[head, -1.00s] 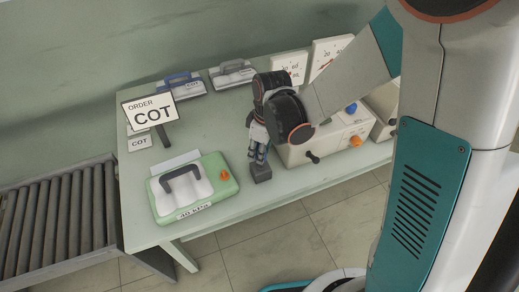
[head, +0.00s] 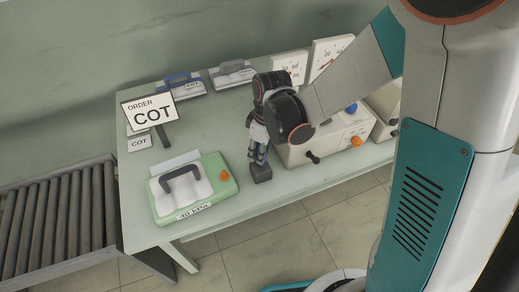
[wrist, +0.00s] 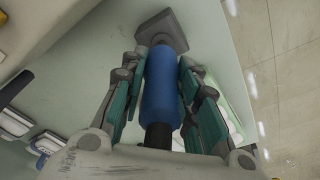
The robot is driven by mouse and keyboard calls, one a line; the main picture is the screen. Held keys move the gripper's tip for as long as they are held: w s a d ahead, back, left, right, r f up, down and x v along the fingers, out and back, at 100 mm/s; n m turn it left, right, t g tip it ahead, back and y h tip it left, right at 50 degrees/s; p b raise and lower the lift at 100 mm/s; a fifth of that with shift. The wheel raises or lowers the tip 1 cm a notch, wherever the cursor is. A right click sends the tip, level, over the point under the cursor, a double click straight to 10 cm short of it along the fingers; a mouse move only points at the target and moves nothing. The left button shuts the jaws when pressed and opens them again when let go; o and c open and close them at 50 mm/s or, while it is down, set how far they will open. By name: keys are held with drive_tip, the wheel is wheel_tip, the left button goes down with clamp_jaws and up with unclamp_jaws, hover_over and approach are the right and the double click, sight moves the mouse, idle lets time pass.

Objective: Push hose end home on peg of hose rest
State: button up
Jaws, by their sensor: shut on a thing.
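The blue hose end (wrist: 161,85) stands between the two fingers of my gripper (wrist: 160,95) in the wrist view, with a black part (wrist: 158,136) on its near side. The fingers are shut on it from both sides. Its far end meets or nearly meets the grey block of the hose rest (wrist: 163,28). The peg is hidden, so I cannot tell how deep the hose end sits. In the head view my gripper (head: 258,152) points down just above the hose rest (head: 261,173), near the table's front edge.
A beige machine (head: 325,145) with knobs stands close to the right of my gripper. A green-based unit (head: 218,190) with a dark handle lies to the left. An order sign (head: 150,112), two handled cases (head: 232,74) and gauge panels (head: 290,68) stand farther back on the table (head: 215,125).

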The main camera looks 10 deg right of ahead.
drive_tip(key=shift+f+b, duration=1.7)
drive_tip(key=shift+f, duration=0.25)
drive_tip(key=o, duration=1.2)
drive_tip(key=shift+r, duration=0.1)
drive_tip(key=r, duration=0.7)
drive_tip(key=s+d+r, duration=0.1)
drive_tip(key=r, duration=0.3)
drive_tip(key=shift+d+r, duration=0.1)
drive_tip(key=shift+r, duration=0.25)
drive_tip(key=s+d+r+m+t, duration=0.2)
drive_tip(key=s+d+m, duration=0.2)
drive_tip(key=s+d+r+m+t, duration=0.2)
drive_tip(key=s+d+r+m, duration=0.1)
drive_tip(key=s+d+m, duration=0.1)
drive_tip(key=s+d+r+m+t+h, duration=0.1)
drive_tip(key=s+d+r+m+t, duration=0.1)
drive_tip(key=s+d+r+m, duration=0.1)
drive_tip(key=shift+s+d+r+m+t, duration=0.15)
drive_tip(key=shift+s+d+m, duration=0.15)
drive_tip(key=shift+d, duration=0.3)
drive_tip(key=shift+s+d+r+m+t, duration=0.15)
drive_tip(key=shift+s+d+m, duration=0.15)
drive_tip(key=shift+d, duration=0.3)
